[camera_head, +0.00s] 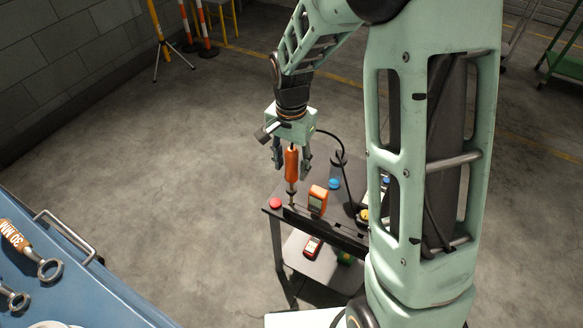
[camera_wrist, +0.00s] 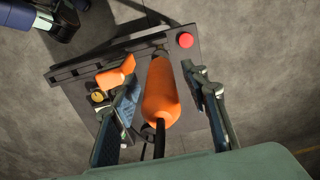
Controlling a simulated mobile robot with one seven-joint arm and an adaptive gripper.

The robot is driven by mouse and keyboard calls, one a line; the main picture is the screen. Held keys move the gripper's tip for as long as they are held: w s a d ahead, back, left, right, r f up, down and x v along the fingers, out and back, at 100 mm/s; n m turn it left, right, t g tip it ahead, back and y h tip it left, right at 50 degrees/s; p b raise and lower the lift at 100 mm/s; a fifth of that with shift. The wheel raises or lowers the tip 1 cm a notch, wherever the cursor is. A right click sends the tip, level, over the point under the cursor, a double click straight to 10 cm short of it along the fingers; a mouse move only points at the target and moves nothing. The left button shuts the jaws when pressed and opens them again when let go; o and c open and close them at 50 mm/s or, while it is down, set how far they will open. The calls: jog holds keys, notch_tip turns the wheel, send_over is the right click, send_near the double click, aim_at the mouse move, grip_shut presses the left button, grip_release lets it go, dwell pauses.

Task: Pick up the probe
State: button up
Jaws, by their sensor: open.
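The probe (camera_head: 291,165) has an orange handle and stands upright at the small dark table, its thin lower end at the dark rail. In the wrist view the probe's handle (camera_wrist: 162,92) points up toward the camera, with a dark cable at its near end. My gripper (camera_head: 291,172) is open, with one finger on each side of the handle. In the wrist view the fingers of my gripper (camera_wrist: 162,100) are spread and a gap shows on the right of the handle. I cannot tell whether the left finger touches it.
On the dark table (camera_head: 327,178) are an orange meter (camera_head: 317,199), a red button (camera_head: 275,203) and a blue knob (camera_head: 334,183). A black cable (camera_head: 343,150) arcs beside my gripper. A blue bench (camera_head: 75,285) with wrenches stands at lower left. Open floor lies between.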

aim_at(291, 187)
jog(key=shift+w+f, duration=0.1)
jog(key=shift+f, duration=1.2)
grip_shut()
